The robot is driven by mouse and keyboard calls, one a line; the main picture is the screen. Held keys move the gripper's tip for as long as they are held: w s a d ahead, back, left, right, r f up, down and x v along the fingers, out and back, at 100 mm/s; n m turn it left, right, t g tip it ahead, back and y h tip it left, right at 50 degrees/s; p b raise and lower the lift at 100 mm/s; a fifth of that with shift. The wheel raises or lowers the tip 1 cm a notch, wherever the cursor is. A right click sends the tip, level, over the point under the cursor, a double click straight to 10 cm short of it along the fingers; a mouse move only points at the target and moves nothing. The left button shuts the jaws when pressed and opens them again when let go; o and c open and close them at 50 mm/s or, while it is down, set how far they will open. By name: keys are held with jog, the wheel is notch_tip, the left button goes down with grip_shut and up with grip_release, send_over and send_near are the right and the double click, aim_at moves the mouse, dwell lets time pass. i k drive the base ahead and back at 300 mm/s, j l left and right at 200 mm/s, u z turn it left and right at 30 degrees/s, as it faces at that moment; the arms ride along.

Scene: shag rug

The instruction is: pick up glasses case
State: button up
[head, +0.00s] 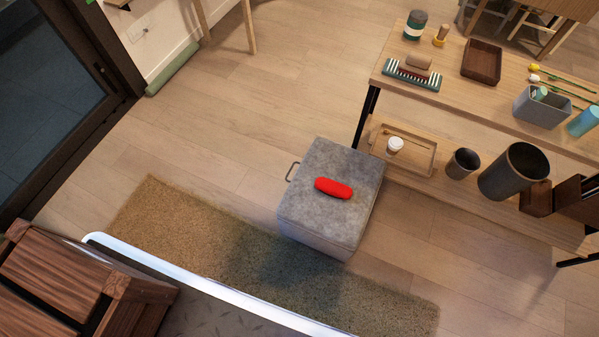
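A bright red, elongated, rounded object, which looks like the glasses case (333,188), lies on top of a grey box-shaped ottoman (318,218) with a handle on its left side. The case lies near the middle of the ottoman's top, slightly tilted in the picture, and nothing covers it. My gripper is not in view in the head view.
A shag rug (185,222) lies in front. A wooden crate-like piece (60,280) is at lower left. Floor left of the ottoman is clear.

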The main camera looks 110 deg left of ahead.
aim_at(335, 188)
jog(key=k+j+u, duration=0.2)
jog(key=u, duration=0.2)
jog(key=k+j+u, duration=0.2)
jog(key=u, duration=0.25)
jog(key=k+j+u, duration=0.1)
jog(key=j+u, duration=0.6)
jog(key=j, duration=0.15)
jog(key=i+j+u, duration=0.25)
jog(key=j, duration=0.2)
jog(key=k, duration=0.1)
